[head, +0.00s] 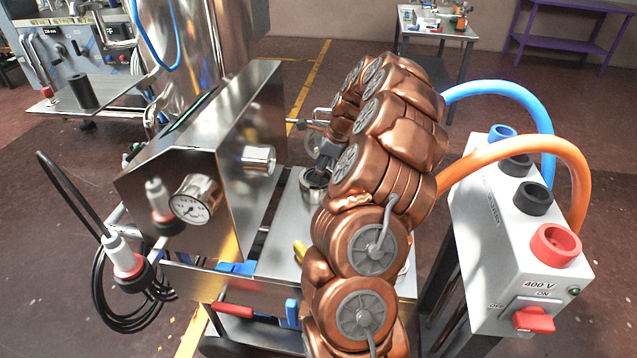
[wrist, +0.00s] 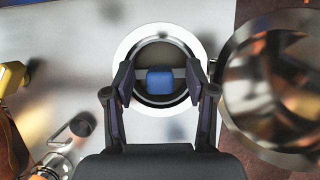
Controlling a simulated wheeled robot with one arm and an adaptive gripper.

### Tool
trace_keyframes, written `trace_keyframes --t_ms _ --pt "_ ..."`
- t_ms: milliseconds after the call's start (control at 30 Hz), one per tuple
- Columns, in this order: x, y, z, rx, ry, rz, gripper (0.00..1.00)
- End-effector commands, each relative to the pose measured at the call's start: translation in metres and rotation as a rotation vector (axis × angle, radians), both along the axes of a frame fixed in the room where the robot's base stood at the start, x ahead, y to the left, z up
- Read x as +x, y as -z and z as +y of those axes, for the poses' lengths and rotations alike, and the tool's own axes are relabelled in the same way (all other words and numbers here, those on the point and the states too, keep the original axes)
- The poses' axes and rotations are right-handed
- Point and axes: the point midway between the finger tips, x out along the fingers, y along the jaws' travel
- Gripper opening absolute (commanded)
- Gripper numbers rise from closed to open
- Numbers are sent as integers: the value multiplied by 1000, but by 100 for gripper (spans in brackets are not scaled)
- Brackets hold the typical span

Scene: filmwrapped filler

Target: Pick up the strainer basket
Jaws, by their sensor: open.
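What looks like the strainer basket is a round metal piece with a pale rim (wrist: 124,45), set in the steel worktop. In the wrist view my gripper (wrist: 160,84) is open, with one finger on each side of the blue block and a gap on both sides. Whether the fingertips are inside the rim is hard to tell.
A shiny metal cylinder (wrist: 235,100) stands close right of my gripper in the wrist view. A yellow part (wrist: 12,76) and a small dark knob (wrist: 81,126) are at left. A steel housing with a gauge (head: 192,200) stands left; a grey 400 V box (head: 500,230) stands right.

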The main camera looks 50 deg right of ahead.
Motion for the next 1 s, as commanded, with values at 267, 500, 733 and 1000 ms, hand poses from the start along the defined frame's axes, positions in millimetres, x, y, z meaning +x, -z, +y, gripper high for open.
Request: trace_keyframes --t_ms 267,500,733,1000 --pt "0 0 0 -1 0 -1 36" --pt "0 0 0 -1 0 -1 11" --pt "0 0 0 -1 0 -1 0" --pt "0 0 0 -1 0 -1 0"
